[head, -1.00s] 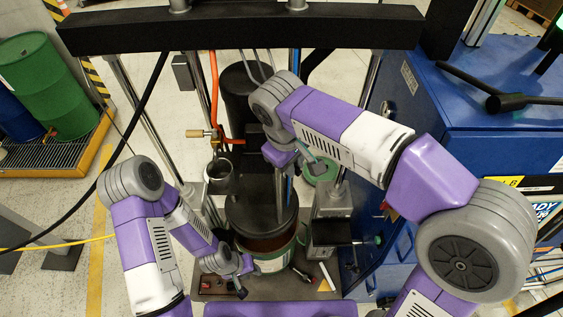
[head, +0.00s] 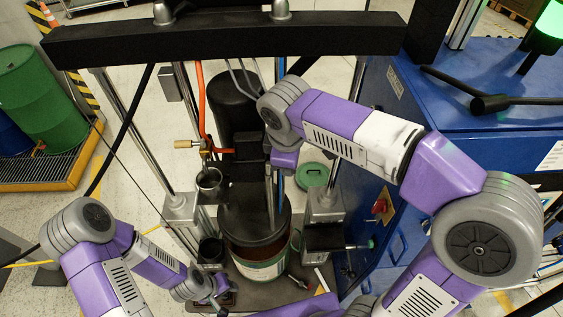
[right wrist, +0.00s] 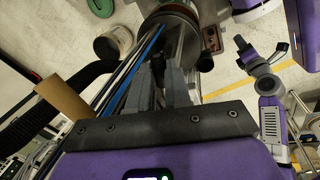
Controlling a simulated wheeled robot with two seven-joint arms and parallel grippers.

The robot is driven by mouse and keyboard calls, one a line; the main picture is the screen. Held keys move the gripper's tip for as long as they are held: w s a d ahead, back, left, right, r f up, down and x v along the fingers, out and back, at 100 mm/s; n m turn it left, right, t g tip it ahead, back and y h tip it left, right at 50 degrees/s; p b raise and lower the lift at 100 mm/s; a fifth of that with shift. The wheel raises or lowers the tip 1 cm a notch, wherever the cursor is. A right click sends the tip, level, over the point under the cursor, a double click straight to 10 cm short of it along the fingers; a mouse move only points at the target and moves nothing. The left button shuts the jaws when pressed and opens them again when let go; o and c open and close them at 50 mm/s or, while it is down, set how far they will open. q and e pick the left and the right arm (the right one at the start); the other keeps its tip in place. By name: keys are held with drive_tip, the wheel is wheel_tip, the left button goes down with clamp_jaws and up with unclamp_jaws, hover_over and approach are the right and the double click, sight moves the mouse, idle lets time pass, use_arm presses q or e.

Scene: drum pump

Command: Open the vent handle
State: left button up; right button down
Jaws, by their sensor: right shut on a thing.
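My right gripper shows in the right wrist view (right wrist: 160,72). Its two grey fingers are shut on a thin dark part between them, next to the shiny rods and blue line of the pump. This part looks like the vent handle, but its shape is mostly hidden by the fingers. In the head view my right wrist hides this grip, beside the black pump body (head: 232,105) and above the drum (head: 262,262) with its dark top. My left gripper (head: 216,296) is low at the left, by the pump's base plate; its jaws are too small and dark to read.
A black crossbeam (head: 230,35) spans the top. A blue cabinet (head: 480,145) stands at the right, with a red knob (head: 380,205) on its side. An orange hose (head: 202,110) and brass fitting (head: 187,144) are left of the pump. A green drum (head: 45,95) stands on a yellow-edged pallet.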

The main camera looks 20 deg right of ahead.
idle(0.3)
drive_tip(key=c, duration=1.1)
unclamp_jaws()
drive_tip(key=shift+s+a+r+p, duration=0.1)
drive_tip(key=shift+s+r, duration=0.1)
drive_tip(key=shift+r, duration=1.05)
drive_tip(key=shift+s+a+r+p, duration=0.1)
drive_tip(key=shift+s+r, duration=0.15)
drive_tip(key=shift+r, duration=1)
drive_tip(key=shift+s+a+r+p, duration=0.1)
drive_tip(key=shift+s+r, duration=0.1)
drive_tip(key=shift+r, duration=1.05)
